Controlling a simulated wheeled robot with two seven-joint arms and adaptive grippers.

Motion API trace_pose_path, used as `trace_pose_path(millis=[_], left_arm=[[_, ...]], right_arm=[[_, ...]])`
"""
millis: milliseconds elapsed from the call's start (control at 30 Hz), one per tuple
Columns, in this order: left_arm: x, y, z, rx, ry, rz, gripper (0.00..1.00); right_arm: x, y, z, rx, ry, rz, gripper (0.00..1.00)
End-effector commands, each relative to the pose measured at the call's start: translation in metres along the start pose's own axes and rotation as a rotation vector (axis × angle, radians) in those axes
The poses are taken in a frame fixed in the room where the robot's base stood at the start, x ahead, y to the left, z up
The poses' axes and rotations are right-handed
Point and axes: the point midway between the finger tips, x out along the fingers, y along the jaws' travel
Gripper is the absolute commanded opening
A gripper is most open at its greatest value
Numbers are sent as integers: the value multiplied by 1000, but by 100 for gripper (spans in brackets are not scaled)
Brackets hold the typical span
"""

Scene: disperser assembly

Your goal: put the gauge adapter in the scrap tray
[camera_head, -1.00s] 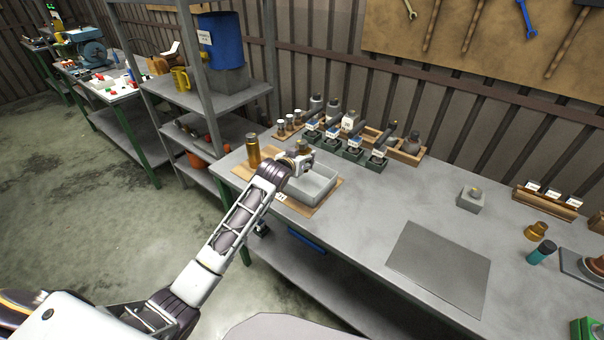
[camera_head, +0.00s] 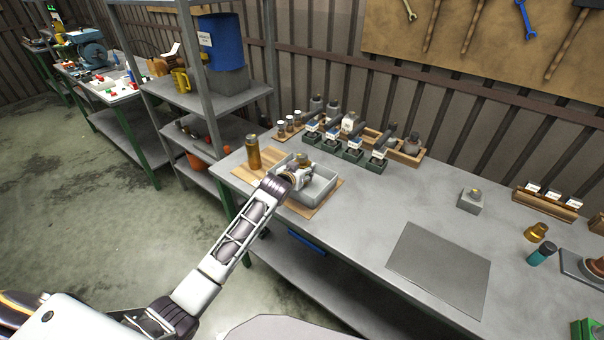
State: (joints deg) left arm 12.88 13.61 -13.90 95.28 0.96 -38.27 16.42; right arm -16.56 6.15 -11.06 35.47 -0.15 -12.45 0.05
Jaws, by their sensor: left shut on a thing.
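The scrap tray (camera_head: 322,195) is a shallow grey open box on a tan board on the left part of the bench. My left gripper (camera_head: 301,174) is over the tray's left part, low down and close to its rim. It is shut on a small brass piece, which looks like the gauge adapter (camera_head: 303,159). The piece shows just beyond the fingers, and its lower part is hidden. I cannot tell whether it touches the tray floor. My right gripper is not in view.
A tall brass cylinder (camera_head: 253,153) stands left of the tray. Behind are green bins (camera_head: 353,149) with labels and several fittings. A flat grey plate (camera_head: 439,268), another brass fitting (camera_head: 537,232) and a teal cylinder (camera_head: 542,253) are to the right.

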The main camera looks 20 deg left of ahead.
Motion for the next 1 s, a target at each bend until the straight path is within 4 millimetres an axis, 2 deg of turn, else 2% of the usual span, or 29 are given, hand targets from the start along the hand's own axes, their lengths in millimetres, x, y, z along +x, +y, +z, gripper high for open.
trace_pose_path(millis=[300,667,700,867,1000], left_arm=[[6,0,12,1,8,0,0],[7,0,14,1,8,1,0],[7,0,18,1,1,0,53],[7,0,18,1,0,0,73],[7,0,18,1,0,0,73]], right_arm=[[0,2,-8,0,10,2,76],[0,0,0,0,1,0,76],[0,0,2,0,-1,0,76],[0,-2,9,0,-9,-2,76],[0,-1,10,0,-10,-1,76]])
